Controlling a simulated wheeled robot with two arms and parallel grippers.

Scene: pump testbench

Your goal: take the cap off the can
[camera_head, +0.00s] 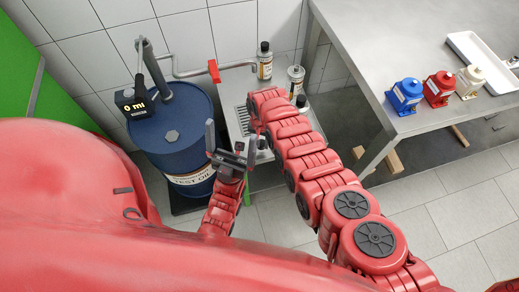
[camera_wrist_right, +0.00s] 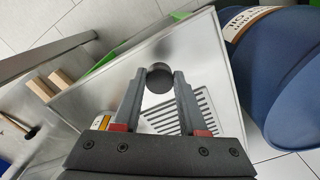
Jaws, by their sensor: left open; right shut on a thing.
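In the right wrist view, a round dark cap (camera_wrist_right: 158,76) sits between the fingertips of my right gripper (camera_wrist_right: 159,84), which is shut on it. No can body shows directly beneath the cap; the grate shows around it. A can with an orange label (camera_wrist_right: 103,121) is partly hidden beside the left finger. In the head view, my right gripper is hidden by its own arm over the steel stand. My left gripper (camera_head: 229,148) is open and empty between the blue drum and the stand.
The blue oil drum (camera_head: 172,134) with a pump and a display (camera_head: 134,104) stands left of the steel stand (camera_head: 235,112). A pipe with a red handle (camera_head: 214,71) runs above the stand. A table (camera_head: 375,50) with blue, red and cream pumps is at the right.

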